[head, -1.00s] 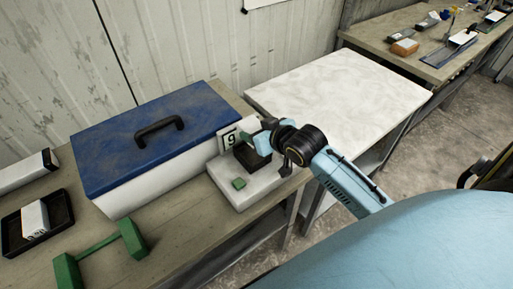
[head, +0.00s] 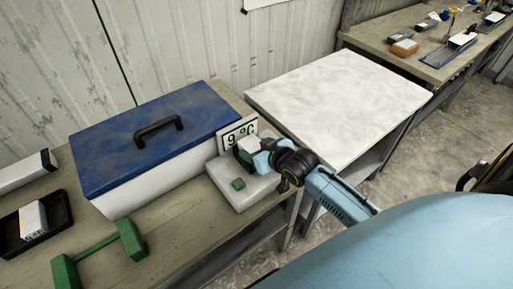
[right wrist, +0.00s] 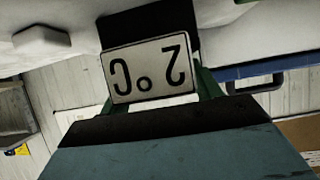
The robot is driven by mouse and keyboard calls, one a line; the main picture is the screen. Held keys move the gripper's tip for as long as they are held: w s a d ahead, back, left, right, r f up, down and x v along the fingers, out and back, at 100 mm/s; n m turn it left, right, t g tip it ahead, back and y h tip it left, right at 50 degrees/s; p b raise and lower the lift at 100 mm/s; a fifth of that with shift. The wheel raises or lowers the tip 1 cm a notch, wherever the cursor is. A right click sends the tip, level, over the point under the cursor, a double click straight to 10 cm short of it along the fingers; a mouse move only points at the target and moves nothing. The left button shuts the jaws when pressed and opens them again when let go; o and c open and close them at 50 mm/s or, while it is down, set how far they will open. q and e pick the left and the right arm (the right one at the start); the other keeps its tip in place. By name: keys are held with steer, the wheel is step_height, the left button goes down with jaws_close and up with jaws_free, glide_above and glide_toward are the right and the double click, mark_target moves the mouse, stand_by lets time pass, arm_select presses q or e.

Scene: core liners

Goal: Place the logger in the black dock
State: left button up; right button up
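My right gripper (head: 255,149) is above the right end of the pale stand (head: 235,201). A white block, which looks like the logger (head: 248,145), sits between its fingers. In the right wrist view, a white face marked with an upside-down "2 °C" (right wrist: 148,70) fits between the green fingers (right wrist: 207,84). The black dock (right wrist: 150,24) shows as a dark block right beside that face. In the head view, the gripper and white block mostly hide the dock. I cannot tell whether the block touches the dock. My left gripper is out of view.
A blue-lidded box (head: 152,125) is close on the left. A green bracket (head: 100,247) and a black tray (head: 62,211) lie front left. A bare white table (head: 340,100) is to the right.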

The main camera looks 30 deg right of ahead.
steer(key=shift+o, duration=1.1)
steer(key=shift+r, duration=0.2)
steer(key=v, duration=1.2)
steer(key=shift+p, duration=0.35)
steer(key=shift+c, duration=0.2)
stand_by(0.4)
